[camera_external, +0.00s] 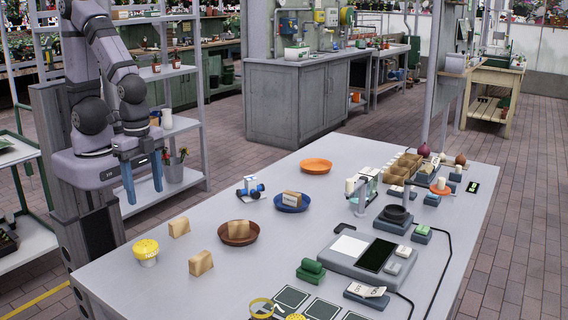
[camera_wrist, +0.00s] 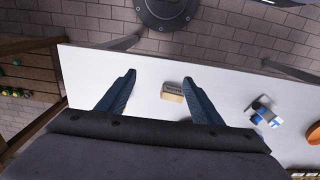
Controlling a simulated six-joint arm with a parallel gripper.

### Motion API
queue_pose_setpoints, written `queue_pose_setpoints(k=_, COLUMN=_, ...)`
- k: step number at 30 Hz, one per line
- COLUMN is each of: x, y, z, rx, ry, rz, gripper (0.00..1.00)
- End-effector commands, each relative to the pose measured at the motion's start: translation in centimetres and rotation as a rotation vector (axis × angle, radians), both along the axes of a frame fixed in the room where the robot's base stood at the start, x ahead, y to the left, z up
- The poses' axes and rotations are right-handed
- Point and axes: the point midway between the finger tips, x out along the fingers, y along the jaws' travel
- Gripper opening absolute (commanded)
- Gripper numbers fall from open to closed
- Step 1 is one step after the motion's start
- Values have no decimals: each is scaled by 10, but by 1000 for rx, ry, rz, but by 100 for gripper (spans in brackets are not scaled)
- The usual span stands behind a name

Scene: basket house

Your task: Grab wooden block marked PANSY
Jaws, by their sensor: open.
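Several small wooden blocks show in the external view. One block (camera_external: 179,228) stands on the table near its left edge, and another block (camera_external: 201,263) stands closer to the camera. A third block (camera_external: 239,229) sits in a brown bowl, and a fourth block (camera_external: 291,198) sits in a blue bowl. No marking is readable as PANSY. In the wrist view, my gripper (camera_wrist: 159,75) frames a block (camera_wrist: 172,91) with dark, unreadable lettering, lying between the fingers, nearer the right one.
A yellow-topped round item (camera_external: 146,251) stands at the table's left edge. The brown bowl (camera_external: 222,241), the blue bowl (camera_external: 284,209) and a blue-white device (camera_external: 250,188) are farther right.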

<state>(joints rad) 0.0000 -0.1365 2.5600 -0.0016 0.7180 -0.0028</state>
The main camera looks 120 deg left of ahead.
Motion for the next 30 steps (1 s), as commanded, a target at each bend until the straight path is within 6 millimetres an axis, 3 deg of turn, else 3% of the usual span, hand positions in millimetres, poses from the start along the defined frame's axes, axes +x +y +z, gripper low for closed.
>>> queue_pose_setpoints(k=20, x=2, y=0, z=0, rx=0, ry=-4, rz=0, gripper=64)
queue_pose_setpoints(k=26, x=26, y=-3, z=-7, rx=-2, ry=-64, rz=-4, gripper=64)
queue_pose_setpoints(k=30, x=61, y=-6, z=-19, rx=-4, ry=-160, rz=-7, gripper=64)
